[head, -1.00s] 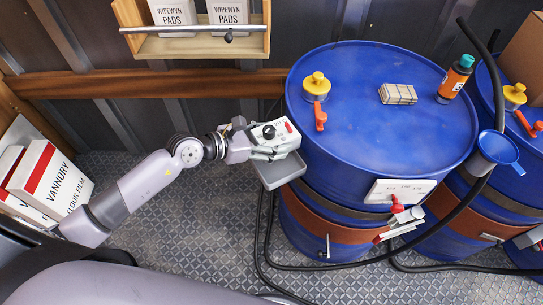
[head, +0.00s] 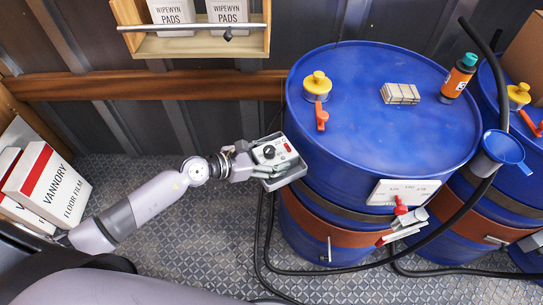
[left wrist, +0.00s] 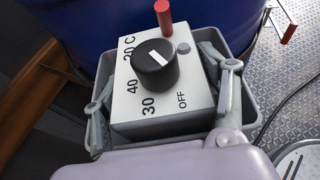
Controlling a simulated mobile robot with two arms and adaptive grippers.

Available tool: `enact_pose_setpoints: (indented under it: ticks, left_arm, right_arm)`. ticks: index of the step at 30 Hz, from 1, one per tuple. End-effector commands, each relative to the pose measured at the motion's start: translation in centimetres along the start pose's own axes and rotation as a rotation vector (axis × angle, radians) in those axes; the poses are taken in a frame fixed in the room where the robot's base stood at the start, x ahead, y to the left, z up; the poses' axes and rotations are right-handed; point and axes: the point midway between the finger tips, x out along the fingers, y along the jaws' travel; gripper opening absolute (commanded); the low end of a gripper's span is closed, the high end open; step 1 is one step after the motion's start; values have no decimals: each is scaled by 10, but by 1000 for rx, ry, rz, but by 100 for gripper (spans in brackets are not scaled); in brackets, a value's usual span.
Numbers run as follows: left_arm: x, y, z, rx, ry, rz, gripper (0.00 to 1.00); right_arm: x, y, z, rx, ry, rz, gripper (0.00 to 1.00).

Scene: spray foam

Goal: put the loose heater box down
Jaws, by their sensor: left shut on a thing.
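The heater box (head: 275,152) is a small white box with a black dial and a red lamp; my left gripper (head: 262,163) is shut on it. In the left wrist view the box (left wrist: 150,103) shows dial marks 20 C, 30, 40 and OFF, between the two fingers of my left gripper (left wrist: 165,100). A grey tray (head: 300,172) at the side of the blue drum surrounds the box from below. Its rim (left wrist: 250,110) shows around the box in the left wrist view. I cannot tell whether the box touches the tray floor. My right gripper is not in view.
A blue drum (head: 390,125) with a brown heater band (head: 305,225) stands right of the tray. On its lid are a yellow-capped fitting (head: 318,84), a pale block stack (head: 400,94) and an orange bottle (head: 457,78). Black hoses (head: 262,240) run down and across the metal floor.

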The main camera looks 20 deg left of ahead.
Motion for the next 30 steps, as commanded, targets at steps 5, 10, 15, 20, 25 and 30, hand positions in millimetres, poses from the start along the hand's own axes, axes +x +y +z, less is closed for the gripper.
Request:
enact_pose_setpoints:
  ticks: [5, 10, 15, 20, 25, 30]
  left_arm:
    - [0, 0, -1, 0, 1, 0, 77]
    - [0, 0, -1, 0, 2, -1, 88]
    - [0, 0, -1, 0, 2, -1, 88]
    - [-1, 0, 2, 0, 2, -1, 88]
    - [-20, 0, -1, 2, 6, 1, 88]
    - [-59, 0, -3, 3, 9, -1, 88]
  right_arm:
    - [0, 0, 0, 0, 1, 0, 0]
    - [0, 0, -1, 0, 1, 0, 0]
    - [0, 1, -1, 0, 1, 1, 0]
    - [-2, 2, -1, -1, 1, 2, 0]
    - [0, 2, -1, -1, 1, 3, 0]
    - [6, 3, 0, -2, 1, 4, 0]
